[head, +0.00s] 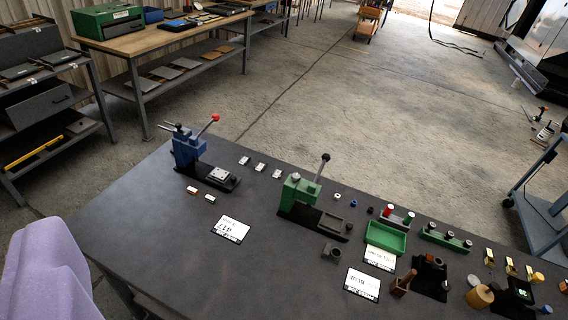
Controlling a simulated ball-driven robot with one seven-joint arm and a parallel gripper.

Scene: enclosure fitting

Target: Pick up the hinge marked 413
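Several small pale metal pieces that may be hinges lie on the dark bench (130,225). A red-and-white piece (192,190) and a pale piece (210,198) lie in front of that press. Their markings are too small to read, so I cannot tell which is 413. A white card (231,229) nearby bears a large number that looks like 417. My gripper's fingers are not in view.
A blue lever press (188,150) and a green lever press (298,192) stand on the bench. A green tray (385,238), white cards (363,283) and small fixtures crowd its right side. The bench's left front is clear. A blue cart (540,210) stands right; open floor lies behind.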

